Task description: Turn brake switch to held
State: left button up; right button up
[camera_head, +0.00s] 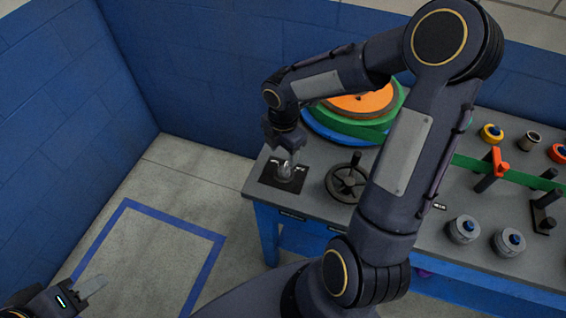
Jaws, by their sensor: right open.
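The brake switch (285,170) is a small grey knob on a black plate (270,180) with white labels, at the left end of the grey workbench. My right gripper (287,158) points down right over the knob, its jaws open. The fingers overlap the knob in the picture, so I cannot tell whether they touch it. The labels are too small to read. My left gripper (92,287) is at the lower left corner, above the floor and far from the switch. Only part of its fingers shows, so its opening is unclear.
The workbench (315,205) carries a black handwheel (347,180) just right of the switch. Behind are stacked blue, green and orange discs (360,105). A red-topped lever (496,162) and several knobs stand further right. Blue walls (190,60) enclose the back and left.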

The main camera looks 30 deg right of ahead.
aim_at(284, 168)
jog(key=f, duration=0.7)
jog(key=shift+s+f, duration=0.1)
jog(key=shift+s, duration=0.1)
jog(key=c, duration=1)
